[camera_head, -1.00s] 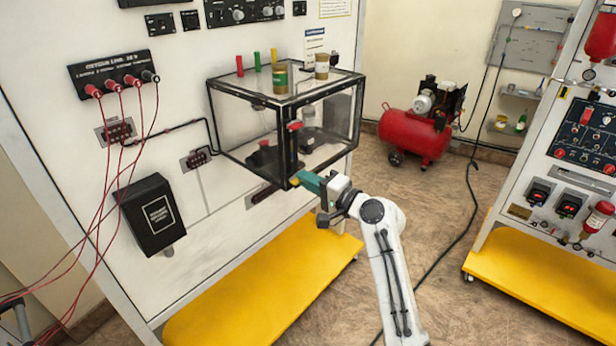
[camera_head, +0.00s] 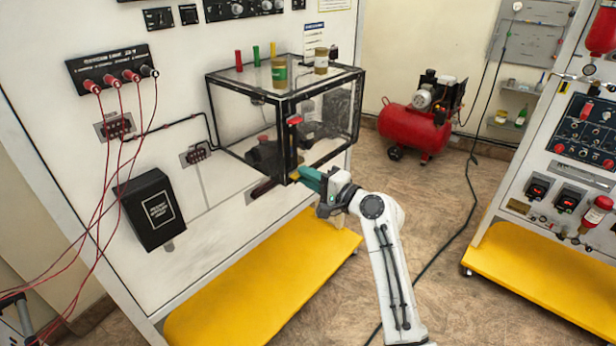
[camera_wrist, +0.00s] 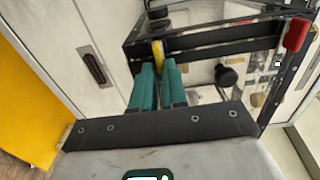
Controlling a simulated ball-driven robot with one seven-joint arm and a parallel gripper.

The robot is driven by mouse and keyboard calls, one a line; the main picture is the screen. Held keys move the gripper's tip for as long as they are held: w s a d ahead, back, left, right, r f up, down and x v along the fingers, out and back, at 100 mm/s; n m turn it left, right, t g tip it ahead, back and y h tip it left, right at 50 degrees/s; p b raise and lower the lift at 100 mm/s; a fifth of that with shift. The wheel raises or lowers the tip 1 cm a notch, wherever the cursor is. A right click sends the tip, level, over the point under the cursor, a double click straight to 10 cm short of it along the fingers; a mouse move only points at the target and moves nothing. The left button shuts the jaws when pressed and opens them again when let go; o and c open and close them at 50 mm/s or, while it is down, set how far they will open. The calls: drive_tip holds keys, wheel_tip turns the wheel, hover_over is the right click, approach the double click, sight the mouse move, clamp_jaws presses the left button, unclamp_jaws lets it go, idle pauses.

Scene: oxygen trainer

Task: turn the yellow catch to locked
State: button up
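The yellow catch (camera_wrist: 158,53) is a small narrow bar on the black lower front edge of a clear box. It also shows in the head view (camera_head: 294,176), just past my fingertips. My gripper (camera_wrist: 158,68) has teal fingers, one on each side of the catch's near end. The gap between the tips is about as wide as the catch, and the fingers look shut on it. In the head view my gripper (camera_head: 308,179) reaches the box's lower front corner from the right. The part of the catch between the fingers is partly hidden.
The clear, black-framed box (camera_head: 284,102) is mounted on the white panel, with a red handle (camera_head: 295,120) above the catch. A yellow base (camera_head: 270,280) lies below. A red compressor (camera_head: 415,128) stands behind on open floor.

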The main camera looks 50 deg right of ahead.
drive_tip(key=o, duration=0.3)
drive_tip(key=shift+o, duration=0.2)
drive_tip(key=s+b, duration=0.3)
drive_tip(key=s, duration=0.7)
drive_tip(key=shift+s+d, duration=0.15)
drive_tip(key=shift+s, duration=0.25)
drive_tip(key=s+a+f+n+g+y+b, duration=0.1)
drive_tip(key=s+a+f+n+g, duration=0.25)
drive_tip(key=a+f, duration=0.45)
drive_tip(key=s+a+f+n+g+y, duration=0.1)
drive_tip(key=s+a+f+n+g, duration=0.1)
drive_tip(key=a+f+n+g, duration=0.5)
drive_tip(key=s+a+f+n+g+h, duration=0.1)
drive_tip(key=s+a+f+n+g, duration=0.1)
drive_tip(key=s+f, duration=0.4)
drive_tip(key=s+a+f+n+g+h+b, duration=0.1)
drive_tip(key=s+f+n+g, duration=0.3)
drive_tip(key=s, duration=0.8)
wheel_tip(320, 180, down, 2)
drive_tip(key=shift+a+f+h, duration=0.15)
drive_tip(key=shift+a+h, duration=0.25)
drive_tip(key=shift+a, duration=0.45)
